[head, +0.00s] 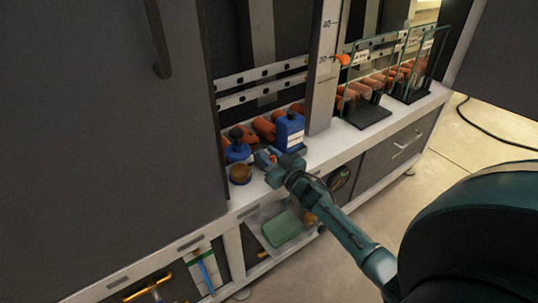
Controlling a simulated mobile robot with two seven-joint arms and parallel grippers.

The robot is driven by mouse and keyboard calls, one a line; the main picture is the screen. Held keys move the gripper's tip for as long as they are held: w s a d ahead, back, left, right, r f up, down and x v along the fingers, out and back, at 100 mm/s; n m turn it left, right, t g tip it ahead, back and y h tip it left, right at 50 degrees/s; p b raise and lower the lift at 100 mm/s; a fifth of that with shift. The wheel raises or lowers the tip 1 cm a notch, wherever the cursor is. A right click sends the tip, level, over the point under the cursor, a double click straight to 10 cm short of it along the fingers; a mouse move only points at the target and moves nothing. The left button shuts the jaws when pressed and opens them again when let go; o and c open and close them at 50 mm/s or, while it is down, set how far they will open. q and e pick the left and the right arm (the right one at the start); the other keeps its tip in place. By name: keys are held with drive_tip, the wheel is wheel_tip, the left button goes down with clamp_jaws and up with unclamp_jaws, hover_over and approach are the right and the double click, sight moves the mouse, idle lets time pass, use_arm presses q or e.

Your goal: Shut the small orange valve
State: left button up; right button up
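My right gripper (268,166) reaches in from the lower right to the front of the white ledge, beside a blue bottle. A small orange piece (273,158) shows right at its fingertips; it may be the small orange valve, but it is partly hidden and too small to be sure. I cannot tell whether the fingers are open or shut on it. Another small orange part (343,59) sits on the upright scaled post, well away from the gripper. My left gripper is not in view.
A blue bottle (290,131) and a blue-capped jar (238,151) stand close to the gripper, with a round brown-topped item (240,173) in front. Orange cylinders lie behind. Glass panels (370,75) stand right. A large grey door (100,130) fills the left.

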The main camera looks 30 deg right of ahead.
drive_tip(key=shift+o, duration=1)
